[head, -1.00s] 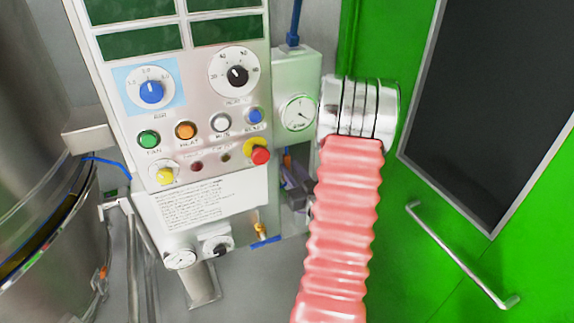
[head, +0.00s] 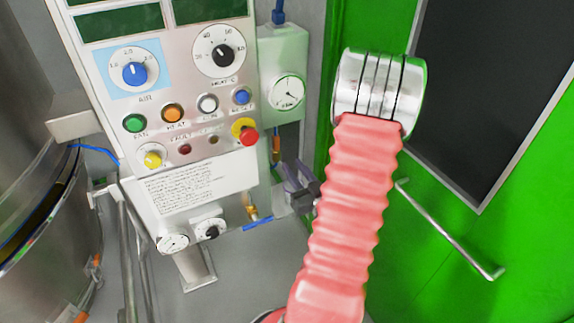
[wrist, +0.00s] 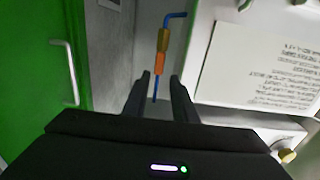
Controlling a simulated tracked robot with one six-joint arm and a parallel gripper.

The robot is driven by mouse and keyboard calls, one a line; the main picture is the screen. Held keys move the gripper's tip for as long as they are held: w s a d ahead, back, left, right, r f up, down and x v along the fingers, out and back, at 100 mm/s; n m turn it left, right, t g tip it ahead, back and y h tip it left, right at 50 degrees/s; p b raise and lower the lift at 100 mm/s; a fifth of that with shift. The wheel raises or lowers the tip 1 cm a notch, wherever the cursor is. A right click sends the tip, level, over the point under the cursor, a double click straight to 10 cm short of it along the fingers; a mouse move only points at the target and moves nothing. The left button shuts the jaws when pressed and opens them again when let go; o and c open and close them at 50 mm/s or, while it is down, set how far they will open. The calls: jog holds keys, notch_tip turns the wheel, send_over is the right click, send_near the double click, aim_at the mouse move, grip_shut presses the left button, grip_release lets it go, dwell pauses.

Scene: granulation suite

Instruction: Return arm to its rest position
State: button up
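My arm rises in the head view from the bottom edge to a silver joint at upper right. My gripper (head: 297,190) is partly hidden behind the arm, near the lower right of the control panel. In the wrist view my gripper (wrist: 160,88) has two black fingers standing apart with nothing held between them. A blue and orange fitting (wrist: 162,45) shows beyond the fingertips, apart from them as far as I can tell.
The control panel (head: 200,125) with knobs and buttons stands left of the arm. A gauge box (head: 286,85) is beside it. A green door (head: 450,250) with a handle (head: 450,228) is at right. A steel vessel (head: 40,180) stands at left.

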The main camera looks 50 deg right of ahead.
dwell(0.3)
jog(key=s+d+f+m+g+y, duration=0.1)
jog(key=s+f+g, duration=0.35)
jog(key=f, duration=0.25)
jog(key=s+f+m+g+y, duration=0.1)
jog(key=s+f+g, duration=0.2)
jog(key=f+g, duration=0.3)
jog(key=w+a+r+n+y, duration=0.1)
jog(key=a+r+n+y, duration=0.1)
jog(key=a+r, duration=0.7)
jog(key=w+a+r+n+y, duration=0.1)
jog(key=a+r, duration=0.8)
jog(key=a, duration=0.9)
jog(key=w+a+r+n+y, duration=0.1)
jog(key=a+r+n, duration=0.3)
jog(key=a+r, duration=0.5)
jog(key=a+y, duration=0.1)
jog(key=a, duration=0.3)
jog(key=shift+w+a+r+y, duration=0.15)
jog(key=shift+a+r+y, duration=0.15)
jog(key=shift+r+y, duration=0.1)
